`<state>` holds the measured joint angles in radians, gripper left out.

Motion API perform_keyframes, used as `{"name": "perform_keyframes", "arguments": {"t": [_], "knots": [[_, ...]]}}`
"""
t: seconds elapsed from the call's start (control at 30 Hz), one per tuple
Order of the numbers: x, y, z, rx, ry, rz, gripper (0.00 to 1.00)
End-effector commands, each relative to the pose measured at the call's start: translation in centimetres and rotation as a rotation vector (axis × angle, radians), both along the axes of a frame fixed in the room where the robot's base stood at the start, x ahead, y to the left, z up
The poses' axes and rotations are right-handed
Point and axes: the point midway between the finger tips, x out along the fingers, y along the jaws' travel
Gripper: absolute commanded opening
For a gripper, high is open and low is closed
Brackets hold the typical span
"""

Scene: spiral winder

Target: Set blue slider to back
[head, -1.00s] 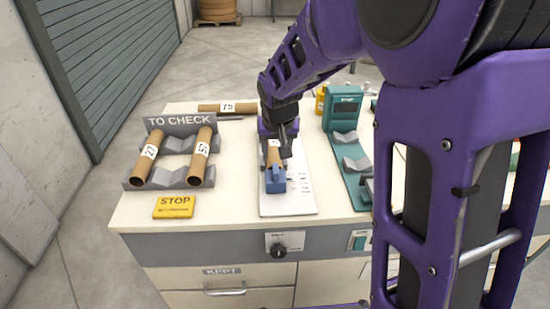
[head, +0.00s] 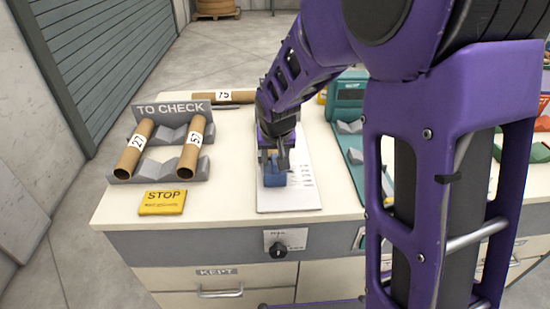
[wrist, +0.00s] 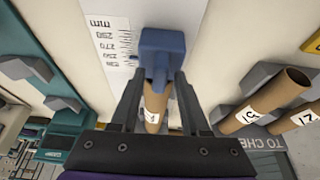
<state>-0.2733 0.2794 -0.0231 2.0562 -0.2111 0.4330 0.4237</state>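The blue slider (head: 274,178) sits near the front end of a white board with a printed scale (head: 300,195). It also shows in the wrist view (wrist: 162,46), as a blue block with a narrower part towards my gripper. A cardboard tube with a white label (wrist: 153,106) lies just behind it, seen between my fingers. My gripper (wrist: 160,76) is at the slider, its two dark fingers apart, one on each side of the slider's narrower part. I cannot tell if they touch it. In the head view my gripper (head: 276,158) partly hides the slider and tube.
The grey TO CHECK rack (head: 123,172) with two labelled tubes stands at left, a yellow STOP sign (head: 162,203) before it. Another tube (head: 235,96) lies at the back. A teal stand (head: 347,100) is close on the right. A knob (head: 278,250) is on the front panel.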

Motion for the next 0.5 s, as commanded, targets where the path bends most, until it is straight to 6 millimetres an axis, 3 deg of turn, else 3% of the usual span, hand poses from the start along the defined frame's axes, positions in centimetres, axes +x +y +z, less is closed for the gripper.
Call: {"name": "perform_keyframes", "arguments": {"t": [0.03,0.23,0.5], "knots": [[0.01,0.00,0.01,0.000,0.000,0.000,0.34],[0.01,0.00,0.01,0.000,0.000,0.000,0.00],[0.02,0.00,0.03,0.000,0.000,0.000,0.00]]}}
